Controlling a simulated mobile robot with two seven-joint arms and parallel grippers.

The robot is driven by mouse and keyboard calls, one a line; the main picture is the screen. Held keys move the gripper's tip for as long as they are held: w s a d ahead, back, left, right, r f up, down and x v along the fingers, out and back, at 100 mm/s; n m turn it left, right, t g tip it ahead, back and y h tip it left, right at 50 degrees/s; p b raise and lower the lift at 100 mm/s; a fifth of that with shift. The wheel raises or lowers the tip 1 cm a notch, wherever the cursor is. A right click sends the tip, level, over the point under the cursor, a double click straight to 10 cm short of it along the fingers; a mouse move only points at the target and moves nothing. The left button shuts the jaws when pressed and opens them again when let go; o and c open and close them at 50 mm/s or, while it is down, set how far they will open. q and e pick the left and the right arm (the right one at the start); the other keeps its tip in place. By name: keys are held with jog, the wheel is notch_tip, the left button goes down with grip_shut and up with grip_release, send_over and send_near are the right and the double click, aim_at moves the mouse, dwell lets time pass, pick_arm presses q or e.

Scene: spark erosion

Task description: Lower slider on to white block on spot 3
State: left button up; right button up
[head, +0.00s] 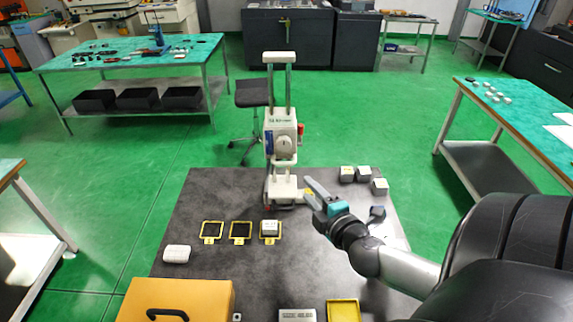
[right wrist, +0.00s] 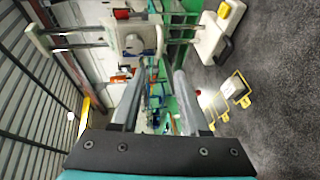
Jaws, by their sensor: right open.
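The slider (head: 284,140), a white carriage with a round dial and a red part on its right, sits on two upright posts above a pale base (head: 283,193). It also shows sideways in the right wrist view (right wrist: 137,38). A white block (head: 270,226) rests in the rightmost of three yellow-framed spots, in front of the base; it shows in the right wrist view (right wrist: 234,88). My right gripper (head: 309,188) is open and empty, to the right of the base and below the carriage. My left gripper is out of view.
Two framed spots (head: 240,231) are empty. A white rounded piece (head: 177,254) lies at left on the dark table (head: 200,190). Several grey-white blocks (head: 363,174) stand back right. An orange case (head: 178,300), a metal block (head: 297,315) and a yellow tray (head: 343,311) are at the front.

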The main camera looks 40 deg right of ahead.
jog(key=w, duration=0.2)
send_near(286, 164)
jog(key=w, duration=0.2)
jog(key=x, duration=0.4)
jog(key=shift+w+d+f, duration=0.25)
jog(key=shift+d+f, duration=0.05)
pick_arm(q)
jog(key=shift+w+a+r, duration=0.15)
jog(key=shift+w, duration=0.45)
pick_arm(e)
jog(key=shift+x, duration=0.8)
grip_shut()
jog(key=shift+f, duration=0.1)
